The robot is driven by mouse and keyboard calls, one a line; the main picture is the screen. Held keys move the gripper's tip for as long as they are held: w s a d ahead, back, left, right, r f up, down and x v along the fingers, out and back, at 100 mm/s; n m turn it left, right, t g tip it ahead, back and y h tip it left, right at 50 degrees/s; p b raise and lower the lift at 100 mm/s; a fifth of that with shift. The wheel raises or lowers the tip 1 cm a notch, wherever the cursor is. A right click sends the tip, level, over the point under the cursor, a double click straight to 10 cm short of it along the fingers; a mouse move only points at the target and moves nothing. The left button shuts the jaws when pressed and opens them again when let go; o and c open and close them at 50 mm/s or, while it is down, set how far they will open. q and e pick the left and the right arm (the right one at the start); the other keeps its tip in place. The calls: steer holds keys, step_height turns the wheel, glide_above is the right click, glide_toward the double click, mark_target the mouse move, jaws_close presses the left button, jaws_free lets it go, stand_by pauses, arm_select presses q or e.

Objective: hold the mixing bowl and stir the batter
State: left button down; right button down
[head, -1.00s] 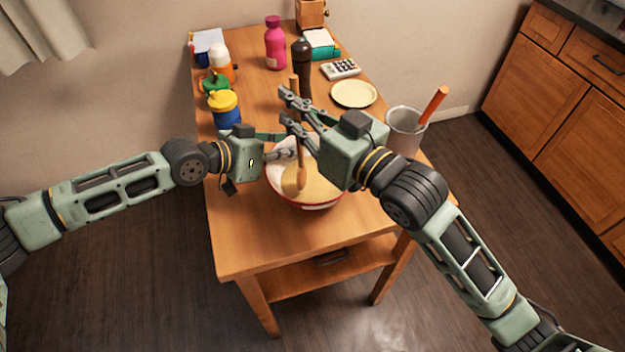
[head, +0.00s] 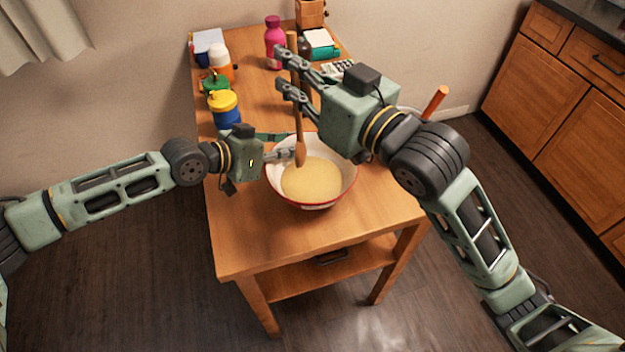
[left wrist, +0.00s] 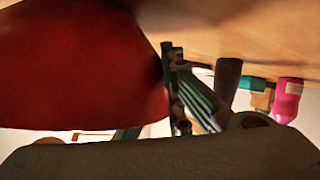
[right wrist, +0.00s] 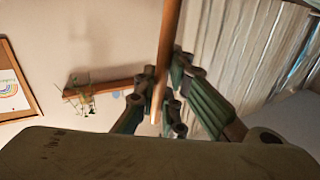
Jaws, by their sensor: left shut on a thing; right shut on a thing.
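The white mixing bowl with a red rim (head: 341,192) stands on the wooden table and holds pale yellow batter (head: 313,182). My left gripper (head: 283,156) is shut on the bowl's left rim. The red outside of the bowl (left wrist: 80,70) fills the upper left of the left wrist view. My right gripper (head: 284,72) is shut on the handle of a wooden spoon (head: 298,115), which hangs upright. The spoon's head appears raised clear of the batter, near the bowl's far left side. The spoon also shows between the fingers in the right wrist view (right wrist: 168,45).
At the back left stand a blue jar with a yellow lid (head: 223,108), a green-topped item (head: 214,83) and an orange-and-white bottle (head: 219,62). A pink bottle (head: 275,42) stands at the back. The table's front (head: 250,240) is clear. An orange handle (head: 434,101) shows behind my right arm.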

arm_select(q)
steer(key=shift+f, duration=0.15)
steer(key=c, duration=1.8)
jaws_free()
arm_select(e)
steer(key=shift+f, duration=0.1)
arm_select(q)
steer(key=shift+a, duration=0.1)
